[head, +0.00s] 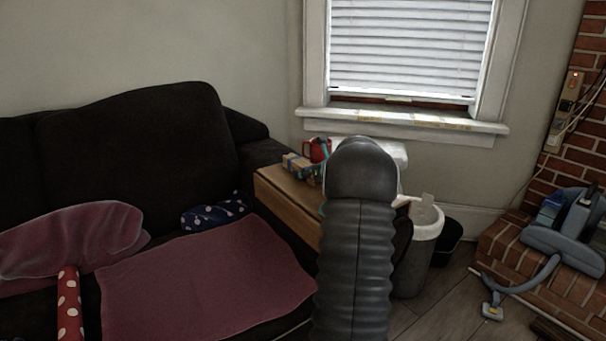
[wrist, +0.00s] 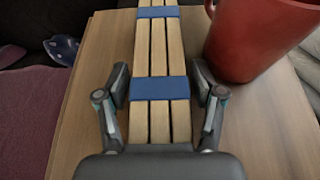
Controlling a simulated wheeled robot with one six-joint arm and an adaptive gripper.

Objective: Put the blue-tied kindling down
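The blue-tied kindling (wrist: 161,88) is a bundle of pale sticks with two blue bands. In the head view the kindling (head: 297,165) shows at the wooden side table (head: 280,190), left of my arm, which hides the fingers. The kindling is level and low over the tabletop; I cannot tell whether it touches it.
A red mug (wrist: 252,40) stands close right of the kindling. Bare tabletop shows left of it. A dark sofa (head: 140,140) with a pink blanket (head: 205,285) is at left. A waste bin (head: 420,250) stands right of the table, a vacuum cleaner (head: 570,230) on the brick hearth.

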